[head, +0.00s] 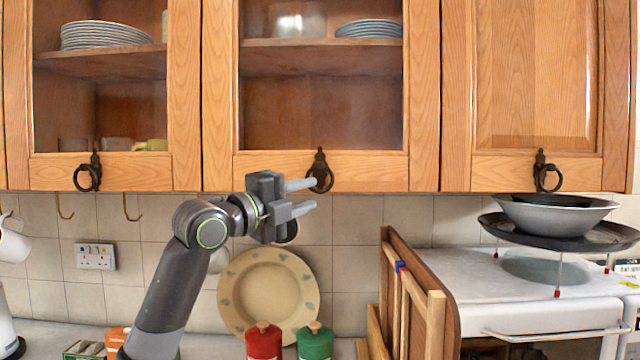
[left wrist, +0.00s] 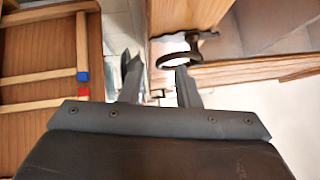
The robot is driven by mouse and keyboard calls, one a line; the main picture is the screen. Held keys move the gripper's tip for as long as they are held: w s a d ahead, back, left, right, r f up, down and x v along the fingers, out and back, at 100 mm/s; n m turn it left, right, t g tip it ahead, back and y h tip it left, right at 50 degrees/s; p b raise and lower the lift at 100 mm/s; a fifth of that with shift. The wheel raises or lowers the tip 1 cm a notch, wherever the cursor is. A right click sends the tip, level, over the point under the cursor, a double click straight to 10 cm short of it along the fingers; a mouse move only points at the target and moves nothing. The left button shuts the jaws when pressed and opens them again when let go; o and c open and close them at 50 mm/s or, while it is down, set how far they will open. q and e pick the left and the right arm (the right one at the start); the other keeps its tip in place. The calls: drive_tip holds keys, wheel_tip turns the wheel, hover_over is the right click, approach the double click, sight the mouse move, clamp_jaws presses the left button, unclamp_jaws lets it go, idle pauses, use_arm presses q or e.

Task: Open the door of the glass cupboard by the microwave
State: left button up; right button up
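The glass cupboard door (head: 320,172) nearest the white microwave (head: 545,315) is shut, with plates and a bowl behind its pane. Its dark ring handle (head: 320,176) hangs at the bottom rail and also shows in the left wrist view (left wrist: 163,59). My left gripper (head: 308,196) is open in front of the door's lower edge, its fingers pointing right. Its upper fingertip overlaps the ring's left side in the head view. In the left wrist view (left wrist: 155,68) one finger is at the ring's edge; I cannot tell whether it is inside the ring. My right gripper is out of view.
Another glass door (head: 100,170) is at left and a solid wooden door (head: 535,80) at right, both shut. Below stand a wooden rack (head: 415,290), a plate (head: 268,290), and red (head: 263,343) and green (head: 314,343) jars. Bowls on a stand (head: 555,218) top the microwave.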

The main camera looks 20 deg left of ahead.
sight(318, 191)
use_arm(q)
drive_tip(key=shift+p+x, duration=0.5)
drive_tip(key=shift+x, duration=1.7)
clamp_jaws()
